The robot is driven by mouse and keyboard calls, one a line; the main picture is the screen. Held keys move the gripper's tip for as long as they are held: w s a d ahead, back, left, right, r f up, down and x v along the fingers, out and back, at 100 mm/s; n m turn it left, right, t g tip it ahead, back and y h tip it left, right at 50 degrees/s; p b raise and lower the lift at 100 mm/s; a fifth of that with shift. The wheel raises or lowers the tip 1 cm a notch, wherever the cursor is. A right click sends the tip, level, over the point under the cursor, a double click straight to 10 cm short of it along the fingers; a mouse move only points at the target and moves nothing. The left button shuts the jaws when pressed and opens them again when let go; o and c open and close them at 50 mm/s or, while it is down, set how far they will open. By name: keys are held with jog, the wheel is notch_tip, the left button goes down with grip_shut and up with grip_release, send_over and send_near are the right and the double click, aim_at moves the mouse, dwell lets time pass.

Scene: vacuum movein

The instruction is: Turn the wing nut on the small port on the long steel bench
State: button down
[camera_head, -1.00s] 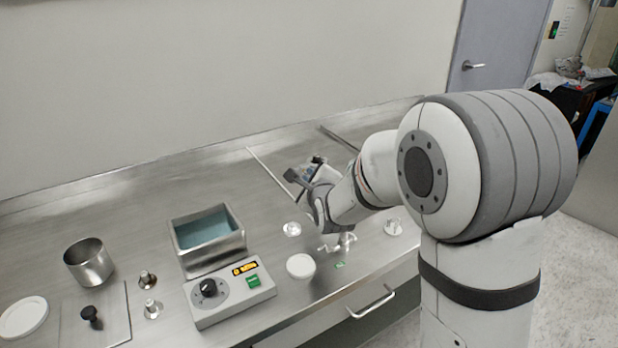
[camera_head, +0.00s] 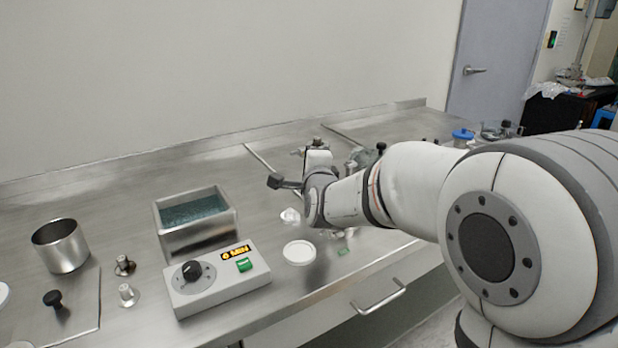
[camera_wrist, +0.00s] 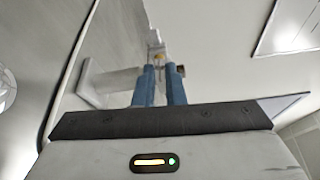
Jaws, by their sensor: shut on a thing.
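My gripper (camera_wrist: 159,80) shows in the wrist view with its two blue fingers close together. A small yellowish piece, apparently the wing nut (camera_wrist: 159,57), sits between the fingertips. A pale metal fitting (camera_wrist: 154,38) extends just beyond it. In the head view my wrist hangs over the middle of the long steel bench (camera_head: 120,175). A small upright metal fitting (camera_head: 317,148) shows just behind my wrist. My arm hides part of this area, and the nut's wings cannot be made out.
A bath (camera_head: 195,237) with bluish contents stands left of my arm, behind a control box (camera_head: 215,285) with a knob. A steel beaker (camera_head: 60,248) and two small metal fittings stand further left. A white lid (camera_head: 299,252) lies near the front edge, above a drawer handle (camera_head: 378,298).

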jog(key=shift+f+n+t+b, duration=0.25)
jog(key=shift+n+b, duration=0.25)
jog(key=shift+b, duration=0.3)
jog(key=shift+r, duration=0.2)
jog(key=c, duration=1.5)
grip_release()
jog(key=shift+s, duration=0.1)
jog(key=v, duration=0.7)
jog(key=shift+s, duration=0.3)
